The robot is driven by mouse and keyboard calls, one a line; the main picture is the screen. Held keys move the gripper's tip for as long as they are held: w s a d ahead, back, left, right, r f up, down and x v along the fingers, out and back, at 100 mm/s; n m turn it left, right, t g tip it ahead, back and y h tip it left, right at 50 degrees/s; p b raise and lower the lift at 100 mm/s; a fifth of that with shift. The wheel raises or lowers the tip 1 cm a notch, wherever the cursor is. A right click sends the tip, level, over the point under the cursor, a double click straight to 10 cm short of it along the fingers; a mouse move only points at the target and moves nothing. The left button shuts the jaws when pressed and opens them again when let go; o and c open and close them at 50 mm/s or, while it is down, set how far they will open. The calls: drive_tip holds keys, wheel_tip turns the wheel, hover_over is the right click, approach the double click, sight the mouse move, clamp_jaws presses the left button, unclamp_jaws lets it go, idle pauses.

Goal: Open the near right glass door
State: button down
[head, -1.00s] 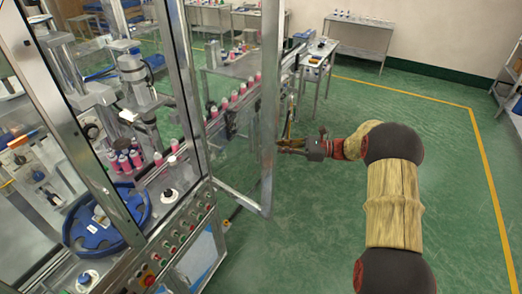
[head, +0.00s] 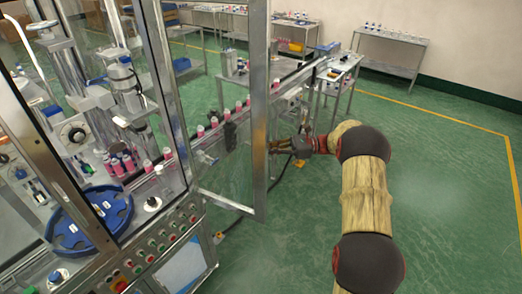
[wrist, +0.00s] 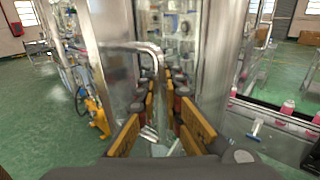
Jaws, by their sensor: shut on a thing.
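The near right glass door (head: 258,120) is a clear pane in a metal frame. It stands swung out from the machine (head: 165,215), so there is a gap on its machine side. My gripper (head: 285,146) is at the door's free edge, on its right side in the head view. In the wrist view, the bent metal door handle (wrist: 128,47) runs in between my two finger rows (wrist: 163,92). My gripper is shut on this handle. The exact contact is partly hidden by the fingers.
Inside the machine are a blue round tray (head: 85,222) and several pink bottles (head: 122,163). A conveyor (head: 215,140) with pink bottles runs behind the door. A side table (head: 335,75) stands beyond my gripper. The green floor (head: 450,190) at the right is clear.

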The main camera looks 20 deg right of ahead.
drive_tip(key=c, duration=1.9)
unclamp_jaws()
drive_tip(key=shift+s, duration=0.1)
drive_tip(key=v, duration=1.2)
drive_tip(key=shift+d, duration=0.1)
